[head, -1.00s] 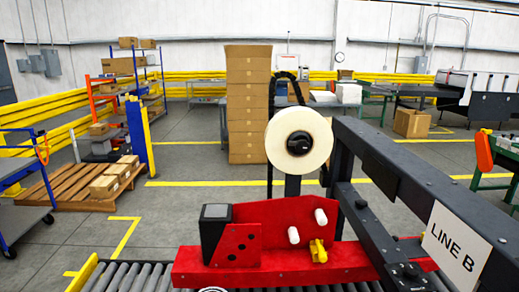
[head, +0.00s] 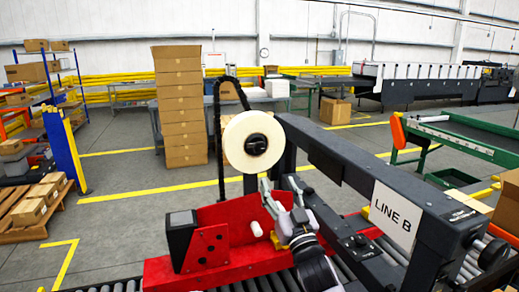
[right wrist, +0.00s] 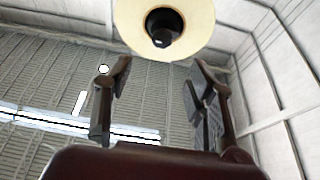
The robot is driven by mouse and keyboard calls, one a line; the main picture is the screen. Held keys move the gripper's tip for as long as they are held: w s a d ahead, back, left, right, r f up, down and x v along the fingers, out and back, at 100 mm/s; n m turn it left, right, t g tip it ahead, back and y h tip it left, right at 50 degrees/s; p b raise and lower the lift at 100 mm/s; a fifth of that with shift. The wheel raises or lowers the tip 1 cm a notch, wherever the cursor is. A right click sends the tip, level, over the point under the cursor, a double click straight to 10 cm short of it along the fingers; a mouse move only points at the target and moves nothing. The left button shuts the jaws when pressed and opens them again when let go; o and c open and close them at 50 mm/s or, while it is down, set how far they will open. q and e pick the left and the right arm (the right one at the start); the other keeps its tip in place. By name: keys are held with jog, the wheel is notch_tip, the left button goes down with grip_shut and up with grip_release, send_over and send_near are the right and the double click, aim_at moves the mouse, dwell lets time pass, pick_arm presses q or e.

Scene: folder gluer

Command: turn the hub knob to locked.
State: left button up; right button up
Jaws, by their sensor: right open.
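The black hub knob (head: 256,144) sits in the middle of a cream tape roll (head: 235,148), mounted above a red machine frame (head: 220,222). In the right wrist view the dark knob (right wrist: 164,27) and the roll (right wrist: 130,18) show at the top, beyond the fingertips. I cannot tell from its markings whether the knob is locked. My right gripper (head: 279,183) is open and empty, just below and right of the knob, fingers pointing up. Its two fingers (right wrist: 160,72) stand wide apart in the right wrist view, not touching the knob. My left gripper is not in view.
A dark beam with a LINE B sign (head: 394,211) runs close to the right of the roll. Rollers (head: 270,283) lie below the red frame. A tall stack of cartons (head: 182,110) stands behind. Open floor (head: 120,215) lies to the left.

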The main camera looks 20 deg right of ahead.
aim_at(261, 150)
jog(key=p+x, duration=0.4)
jog(key=x, duration=0.9)
jog(key=shift+w+a, duration=0.2)
jog(key=c, duration=1.1)
